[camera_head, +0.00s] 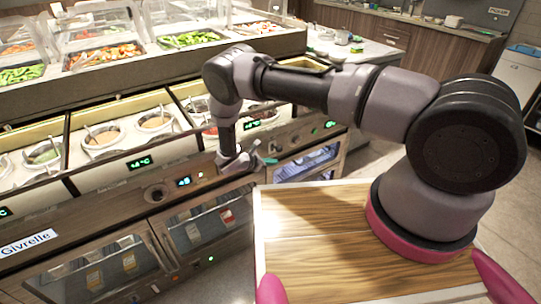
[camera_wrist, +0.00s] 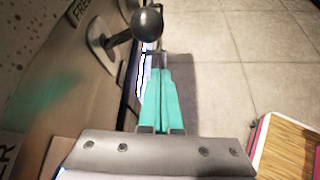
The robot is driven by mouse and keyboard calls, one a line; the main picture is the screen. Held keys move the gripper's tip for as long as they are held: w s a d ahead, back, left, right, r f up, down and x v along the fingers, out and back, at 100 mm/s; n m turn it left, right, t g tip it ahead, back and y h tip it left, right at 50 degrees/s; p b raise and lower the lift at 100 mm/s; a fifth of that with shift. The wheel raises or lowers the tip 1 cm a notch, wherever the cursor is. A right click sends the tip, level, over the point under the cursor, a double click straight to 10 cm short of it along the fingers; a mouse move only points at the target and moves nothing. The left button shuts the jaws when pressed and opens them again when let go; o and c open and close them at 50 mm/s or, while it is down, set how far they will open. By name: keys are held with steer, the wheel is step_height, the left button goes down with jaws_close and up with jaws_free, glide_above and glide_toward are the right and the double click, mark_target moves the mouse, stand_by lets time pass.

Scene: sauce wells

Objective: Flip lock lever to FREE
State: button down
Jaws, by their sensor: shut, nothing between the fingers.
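In the wrist view, the lock lever is a dark ball knob (camera_wrist: 147,22) on a short arm that comes out of a metal plate (camera_wrist: 100,40) on the counter's front panel. A label reading FREE (camera_wrist: 82,10) is partly visible beside the plate at the top. My gripper (camera_wrist: 159,62) has its teal fingers together and empty, with the tips just below the knob in the picture. I cannot tell whether they touch it. In the head view, my gripper (camera_head: 268,160) is at the counter's front panel, and the lever there is too small to make out.
The counter front has a round dial (camera_head: 156,193), a green 4°C display (camera_head: 139,162) and glass fridge doors (camera_head: 200,228) below. Sauce wells (camera_head: 102,137) line the top. My wooden deck (camera_head: 310,270) is close at the right. Open tiled floor (camera_wrist: 225,60) lies beside the panel.

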steer(key=w+a+v, duration=0.1)
steer(key=v, duration=0.8)
steer(key=shift+a, duration=0.3)
